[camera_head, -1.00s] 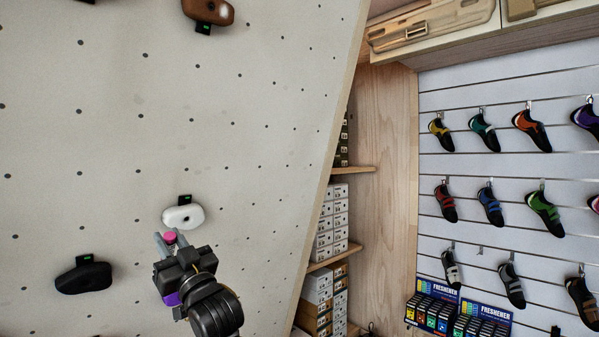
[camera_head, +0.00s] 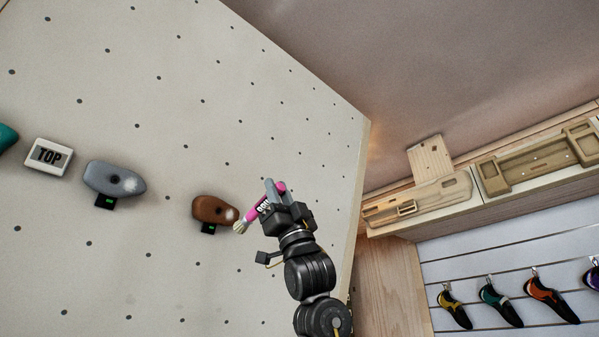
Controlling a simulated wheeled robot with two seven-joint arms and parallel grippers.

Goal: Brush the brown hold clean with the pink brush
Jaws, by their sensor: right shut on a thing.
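The brown hold (camera_head: 212,209) is on the pale climbing wall, in the middle of the head view. A whitish chalk patch shows at its right end, and a small black tag with a green light sits below it. My right gripper (camera_head: 275,192) is just right of the hold, shut on the pink brush (camera_head: 264,207). The brush points down and left, its pale bristles (camera_head: 242,227) at the hold's right end. I cannot tell whether they touch it. My left gripper is out of view.
Wooden hangboards (camera_head: 540,158) and hanging shoes (camera_head: 499,302) are at the right. The wall above the brown hold is clear.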

